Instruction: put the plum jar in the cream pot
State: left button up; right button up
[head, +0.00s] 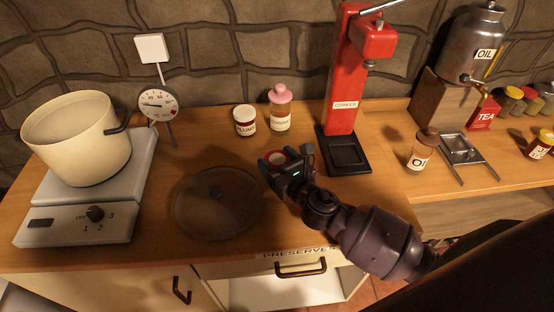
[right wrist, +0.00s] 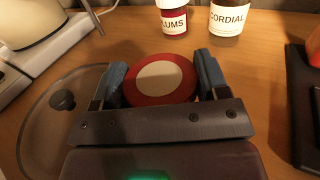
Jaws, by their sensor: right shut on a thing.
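The cream pot (head: 85,150) stands open, without a lid, on the white hotplate at the left. A jar labelled plums (head: 244,121), dark red with a white lid, stands upright at the back of the counter; it also shows in the right wrist view (right wrist: 174,20). My right gripper (head: 273,160) is in front of that jar, apart from it. It is shut on a round red-topped jar (right wrist: 160,80) with a cream disc on top. The held jar's label and lower part are hidden. My left gripper is not in view.
A glass lid (head: 215,205) lies on the counter between hotplate (head: 62,235) and right gripper. A dial thermometer (head: 157,105) stands beside the pot. A cordial bottle (head: 280,112) and red corker (head: 345,90) are behind my right gripper. A brown-capped jar (head: 421,150) stands right.

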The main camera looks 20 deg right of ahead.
jog(key=o, duration=1)
jog(key=shift+f, duration=0.1)
jog(key=shift+o, duration=0.2)
